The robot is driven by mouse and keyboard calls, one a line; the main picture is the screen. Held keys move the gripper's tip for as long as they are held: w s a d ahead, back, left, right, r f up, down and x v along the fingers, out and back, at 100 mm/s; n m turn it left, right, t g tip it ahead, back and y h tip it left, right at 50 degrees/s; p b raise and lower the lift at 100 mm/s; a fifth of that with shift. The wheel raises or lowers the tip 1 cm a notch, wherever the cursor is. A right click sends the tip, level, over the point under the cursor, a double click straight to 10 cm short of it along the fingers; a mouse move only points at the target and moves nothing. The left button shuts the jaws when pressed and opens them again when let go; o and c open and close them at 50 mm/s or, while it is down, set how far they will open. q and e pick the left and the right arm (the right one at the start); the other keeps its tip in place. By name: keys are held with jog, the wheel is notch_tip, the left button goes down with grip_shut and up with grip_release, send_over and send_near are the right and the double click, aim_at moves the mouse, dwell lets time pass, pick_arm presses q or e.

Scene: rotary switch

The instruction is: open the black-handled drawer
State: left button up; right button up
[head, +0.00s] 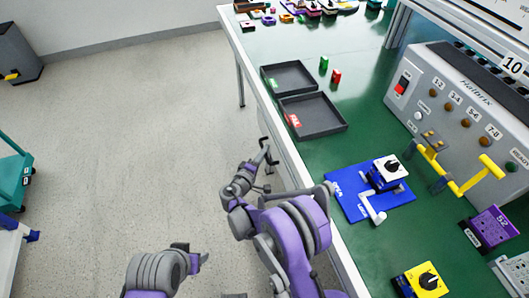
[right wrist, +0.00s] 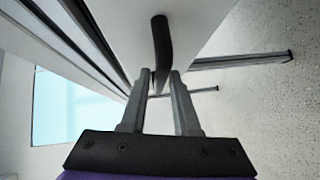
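The black handle (head: 265,148) is on the pale drawer front (head: 285,160) under the left edge of the green-topped workbench. In the right wrist view the handle (right wrist: 161,45) is a dark curved bar coming off the white panel (right wrist: 115,25). My right gripper (head: 262,165) is at the handle. In the right wrist view its two fingers (right wrist: 160,75) are apart, with the handle's lower end between the fingertips and a small gap visible beside it. The drawer looks closed.
On the bench are two black trays (head: 313,116), red and green blocks (head: 336,76), a blue board with a rotary switch (head: 350,205), a grey control panel (head: 455,100) and a yellow switch box (head: 422,280). A teal cart (head: 12,180) stands far left.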

jog(key=shift+w+d+f, duration=0.1)
jog(key=shift+w+d, duration=0.15)
jog(key=shift+w, duration=0.2)
jog(key=shift+c, duration=0.2)
grip_shut()
dwell(1.0)
